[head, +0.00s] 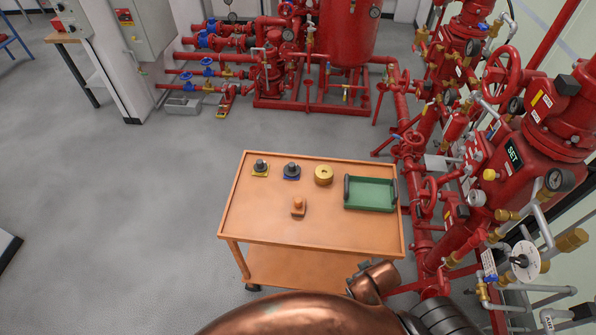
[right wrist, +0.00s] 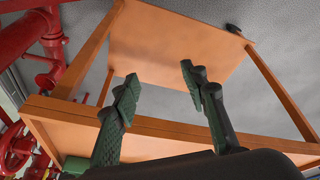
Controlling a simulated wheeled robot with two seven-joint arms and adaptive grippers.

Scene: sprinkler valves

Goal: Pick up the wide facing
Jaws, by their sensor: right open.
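I cannot tell for certain which is the wide facing. My right gripper (right wrist: 158,76) shows in the right wrist view, its two dark green fingers spread and nothing between them. It is near the cart's edge, apart from the pieces. My left gripper is not in view.
A green tray (head: 370,194) with dark handles lies at the cart's right end. Red pipes and valves (head: 440,190) stand close along the right side. More red piping (head: 320,95) stands behind. The grey floor left of the cart is clear.

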